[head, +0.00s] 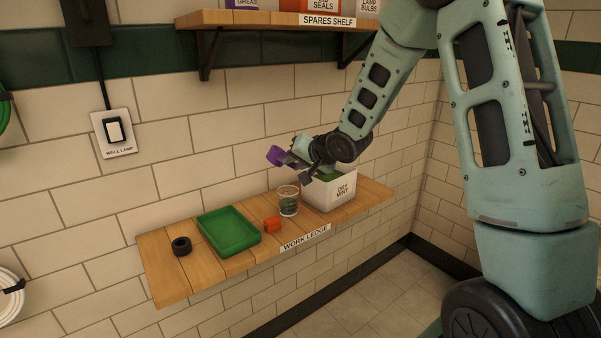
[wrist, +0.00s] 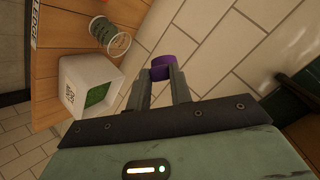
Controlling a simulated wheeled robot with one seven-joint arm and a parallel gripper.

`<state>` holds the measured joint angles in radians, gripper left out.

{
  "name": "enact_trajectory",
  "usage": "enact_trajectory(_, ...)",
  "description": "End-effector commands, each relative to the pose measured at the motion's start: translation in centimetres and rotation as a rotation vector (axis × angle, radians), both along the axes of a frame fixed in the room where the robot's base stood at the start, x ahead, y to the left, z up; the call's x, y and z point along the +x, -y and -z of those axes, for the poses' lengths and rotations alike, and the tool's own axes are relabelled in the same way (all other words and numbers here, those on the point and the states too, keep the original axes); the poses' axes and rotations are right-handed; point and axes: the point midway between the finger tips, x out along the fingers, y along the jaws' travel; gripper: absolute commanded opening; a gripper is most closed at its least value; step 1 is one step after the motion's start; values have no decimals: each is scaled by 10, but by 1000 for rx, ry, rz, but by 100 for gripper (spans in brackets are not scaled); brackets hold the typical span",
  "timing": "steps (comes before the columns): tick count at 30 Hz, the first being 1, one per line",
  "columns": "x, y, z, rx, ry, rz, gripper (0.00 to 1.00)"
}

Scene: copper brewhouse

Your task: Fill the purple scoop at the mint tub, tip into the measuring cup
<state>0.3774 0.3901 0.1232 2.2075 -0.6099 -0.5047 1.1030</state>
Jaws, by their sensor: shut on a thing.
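My gripper (head: 297,158) is shut on the purple scoop (head: 276,155). The scoop also shows between the fingertips in the wrist view (wrist: 164,66); whether anything is in it cannot be told. The gripper and scoop are in the air above the ledge, the scoop up and left of the mint tub. The white mint tub (head: 335,195), labelled "DRY MINT", stands on the ledge, with green mint inside (wrist: 97,95). The clear measuring cup (head: 288,203) stands upright just left of the tub. Green shows in or through it. It also shows in the wrist view (wrist: 110,38).
The wooden work ledge (head: 160,278) also holds a green tray (head: 228,233), a small orange object (head: 272,225) and a black ring (head: 181,246). The spares shelf (head: 265,18) with boxes is above. A wall lamp switch (head: 115,132) is at left.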

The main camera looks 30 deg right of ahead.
Motion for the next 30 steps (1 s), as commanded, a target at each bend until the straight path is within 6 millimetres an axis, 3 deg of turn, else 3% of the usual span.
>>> enact_trajectory(9,6,-11,3,-246,-99,-1,0)
enact_trajectory(30,8,-18,4,-447,-188,-2,0)
